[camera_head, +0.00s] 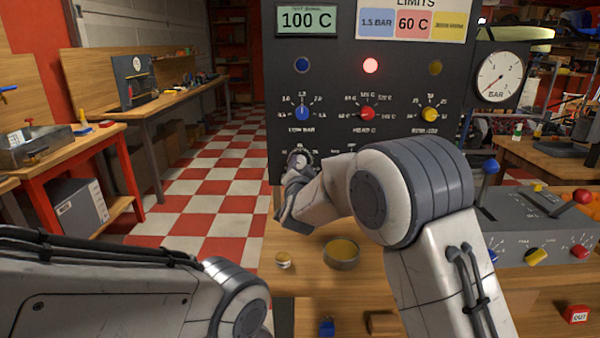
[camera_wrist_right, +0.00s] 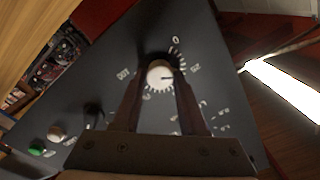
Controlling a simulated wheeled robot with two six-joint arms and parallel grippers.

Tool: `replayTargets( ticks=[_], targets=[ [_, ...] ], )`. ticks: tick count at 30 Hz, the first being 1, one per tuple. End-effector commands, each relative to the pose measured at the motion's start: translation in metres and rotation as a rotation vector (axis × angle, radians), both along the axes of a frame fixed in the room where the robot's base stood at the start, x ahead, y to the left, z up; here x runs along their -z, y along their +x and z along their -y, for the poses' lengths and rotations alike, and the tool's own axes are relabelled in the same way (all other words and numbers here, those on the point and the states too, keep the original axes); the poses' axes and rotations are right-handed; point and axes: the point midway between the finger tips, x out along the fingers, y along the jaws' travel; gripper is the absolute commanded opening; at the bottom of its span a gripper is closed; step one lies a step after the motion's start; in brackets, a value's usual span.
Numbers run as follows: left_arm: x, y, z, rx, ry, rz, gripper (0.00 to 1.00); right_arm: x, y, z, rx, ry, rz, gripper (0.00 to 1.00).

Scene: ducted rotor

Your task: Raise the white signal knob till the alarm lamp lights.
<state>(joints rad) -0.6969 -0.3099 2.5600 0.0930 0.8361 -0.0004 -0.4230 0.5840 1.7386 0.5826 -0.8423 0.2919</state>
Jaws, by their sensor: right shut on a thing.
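The white signal knob (camera_wrist_right: 158,74) sits on the dark panel (camera_head: 330,90), with a numbered scale around it. In the head view my right gripper (camera_head: 298,168) is at the panel's lower left and mostly hides the knob. The test signal display (camera_head: 306,20) reads 100 C. The red alarm lamp (camera_head: 370,65) glows brightly; the blue lamp (camera_head: 302,65) and yellow lamp (camera_head: 435,67) are dark. My left gripper is out of view.
Blue (camera_head: 302,113), red (camera_head: 367,113) and yellow (camera_head: 430,114) dials sit below the lamps. A limits card (camera_head: 412,20) shows 60 C. A round dish (camera_head: 341,254) stands on the bench under my right arm. A grey lever box (camera_head: 530,225) is at right.

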Motion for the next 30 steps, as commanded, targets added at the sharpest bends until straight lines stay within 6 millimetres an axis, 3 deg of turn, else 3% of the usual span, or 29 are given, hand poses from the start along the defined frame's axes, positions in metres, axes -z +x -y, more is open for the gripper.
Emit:
replayTargets(
  ticks=[14, 15, 17, 18, 30],
  targets=[
    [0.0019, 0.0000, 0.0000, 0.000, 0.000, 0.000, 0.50, 0.0002, -0.0002, -0.0003, -0.001, 0.014, -0.002, 0.00],
    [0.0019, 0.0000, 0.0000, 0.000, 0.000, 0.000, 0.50, 0.0002, -0.0002, -0.0003, -0.001, 0.014, -0.002, 0.45],
    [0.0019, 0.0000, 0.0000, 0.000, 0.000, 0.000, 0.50, 0.0002, -0.0002, -0.0003, -0.001, 0.014, -0.002, 0.68],
    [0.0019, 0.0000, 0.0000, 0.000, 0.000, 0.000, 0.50, 0.0002, -0.0002, -0.0003, -0.001, 0.014, -0.002, 0.72],
    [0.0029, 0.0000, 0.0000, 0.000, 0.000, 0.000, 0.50, 0.0003, -0.0078, -0.0005, -0.001, 0.014, -0.001, 0.72]
  ],
)
